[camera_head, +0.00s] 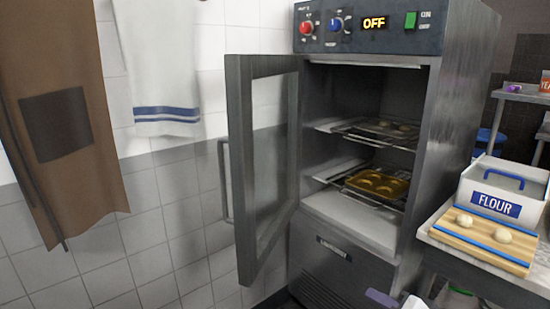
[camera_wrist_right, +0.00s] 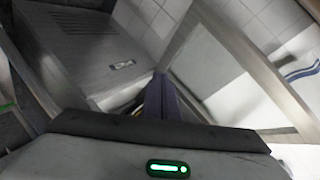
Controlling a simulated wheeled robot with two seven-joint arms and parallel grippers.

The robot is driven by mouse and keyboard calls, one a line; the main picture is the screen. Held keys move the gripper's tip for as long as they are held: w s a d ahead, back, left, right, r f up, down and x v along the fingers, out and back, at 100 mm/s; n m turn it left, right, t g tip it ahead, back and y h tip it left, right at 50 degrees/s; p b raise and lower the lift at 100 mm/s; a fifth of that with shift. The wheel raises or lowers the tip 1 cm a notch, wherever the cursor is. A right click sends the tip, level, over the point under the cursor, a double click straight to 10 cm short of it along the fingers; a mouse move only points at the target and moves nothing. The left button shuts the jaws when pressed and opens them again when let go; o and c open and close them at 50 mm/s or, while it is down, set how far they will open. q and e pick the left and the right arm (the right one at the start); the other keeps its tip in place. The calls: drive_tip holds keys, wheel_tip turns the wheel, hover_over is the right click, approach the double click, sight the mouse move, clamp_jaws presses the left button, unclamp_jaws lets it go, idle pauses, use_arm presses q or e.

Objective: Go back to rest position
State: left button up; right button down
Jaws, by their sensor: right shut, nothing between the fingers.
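My right gripper (camera_head: 376,296) shows at the bottom edge of the head view, in front of the lower part of the metal oven (camera_head: 345,225). Only its purple-grey fingers and a bit of white arm are visible there. In the right wrist view, the gripper (camera_wrist_right: 162,82) has its fingers together with nothing between them, and it points towards the oven's lower panel (camera_wrist_right: 85,50). It appears apart from the oven. My left gripper is in neither view.
The oven door (camera_head: 262,170) stands wide open to the left. A golden tray (camera_head: 378,184) sits on the lower rack. The display (camera_head: 374,23) reads OFF. At right, a counter holds a flour bin (camera_head: 480,180) and a board (camera_head: 460,238) with two dough pieces.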

drive_tip(key=s+d+f+n+g+h, duration=0.15)
drive_tip(key=s+f+n, duration=0.25)
drive_tip(key=s+f, duration=0.5)
drive_tip(key=s+d+f+n+g+h, duration=0.15)
drive_tip(key=s+f+n, duration=0.3)
drive_tip(key=s, duration=0.85)
drive_tip(key=s+d+f+n+g+h, duration=0.15)
drive_tip(key=s+f+n, duration=0.35)
drive_tip(key=s, duration=0.5)
drive_tip(key=a+f+m+y, duration=0.1)
drive_tip(key=a+m, duration=0.4)
drive_tip(key=a, duration=0.7)
drive_tip(key=shift+s+a+t, duration=0.15)
drive_tip(key=shift+a+t, duration=0.1)
drive_tip(key=shift+t, duration=0.1)
